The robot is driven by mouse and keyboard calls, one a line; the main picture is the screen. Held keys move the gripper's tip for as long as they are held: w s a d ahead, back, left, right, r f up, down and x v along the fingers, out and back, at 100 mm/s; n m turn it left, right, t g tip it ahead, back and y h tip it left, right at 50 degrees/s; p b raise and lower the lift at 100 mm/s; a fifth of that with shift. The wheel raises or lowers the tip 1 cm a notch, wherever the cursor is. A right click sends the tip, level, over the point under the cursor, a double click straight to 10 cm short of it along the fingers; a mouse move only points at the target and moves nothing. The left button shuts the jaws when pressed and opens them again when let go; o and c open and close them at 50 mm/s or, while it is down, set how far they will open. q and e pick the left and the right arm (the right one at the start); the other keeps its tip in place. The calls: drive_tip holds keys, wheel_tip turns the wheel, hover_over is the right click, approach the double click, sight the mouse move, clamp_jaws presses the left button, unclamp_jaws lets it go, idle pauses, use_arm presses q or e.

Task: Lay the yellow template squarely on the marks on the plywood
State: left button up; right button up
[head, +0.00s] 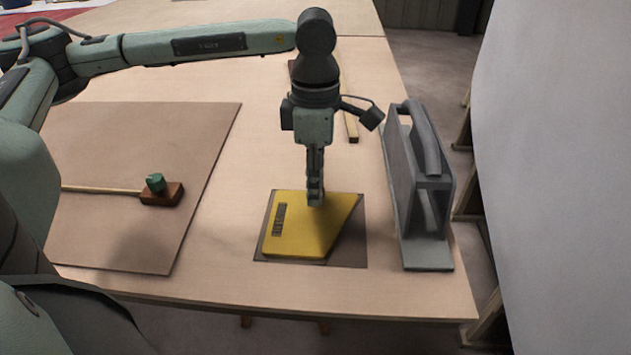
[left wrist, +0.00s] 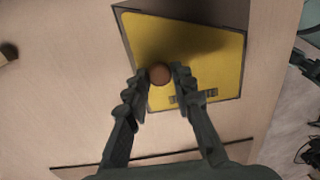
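The yellow template (head: 300,225) is a flat trapezoid with a dark label strip. It lies over a darker brown square patch (head: 350,245) on the plywood (head: 220,235). The patch shows past its slanted side and as a thin rim along its near edge. A dark border also runs around the template in the left wrist view (left wrist: 215,60). My left gripper (head: 316,198) points straight down over it. Its fingers are closed around a round brown knob (left wrist: 159,73) on the template. I cannot tell whether the template touches the wood everywhere. My right gripper is not in view.
A grey handled tool (head: 420,190) stands close on the right, near the table edge. A mallet (head: 160,192) lies on a brown board (head: 110,235) at left. A yellowish stick (head: 350,125) lies behind my gripper. A large pale surface (head: 560,180) rises beyond the table's right side.

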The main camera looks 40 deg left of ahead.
use_arm(q)
drive_tip(key=o, duration=0.4)
drive_tip(key=shift+c, duration=0.2)
drive_tip(key=shift+r, duration=0.2)
wheel_tip(320, 180, up, 2)
drive_tip(key=shift+r, duration=0.1)
wheel_tip(320, 180, up, 10)
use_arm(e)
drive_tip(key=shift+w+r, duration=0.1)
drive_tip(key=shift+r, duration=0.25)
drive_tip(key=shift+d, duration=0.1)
